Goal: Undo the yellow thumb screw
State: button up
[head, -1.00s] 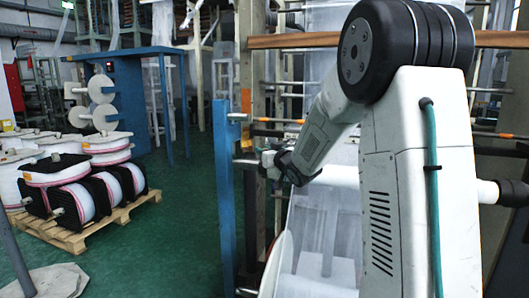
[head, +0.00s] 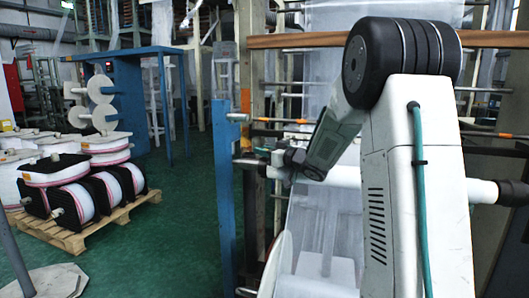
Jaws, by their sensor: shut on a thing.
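My gripper (head: 262,154) is small and dark in the head view, at the end of my arm, by the left end of the white film roller (head: 347,175) and just right of the blue upright post (head: 225,190). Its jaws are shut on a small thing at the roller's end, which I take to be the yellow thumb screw. The screw's yellow colour does not show; the jaws and the small size hide it. My wrist slants down to the left toward the roller end.
The film tower's frame, rods and a brown wooden bar (head: 310,40) stand behind my arm. Clear film (head: 320,235) hangs below the roller. A pallet (head: 75,238) of spools stands at the left. The green floor (head: 165,240) between is clear.

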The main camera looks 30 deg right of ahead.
jog(key=o, duration=1)
jog(key=shift+v, duration=3.9)
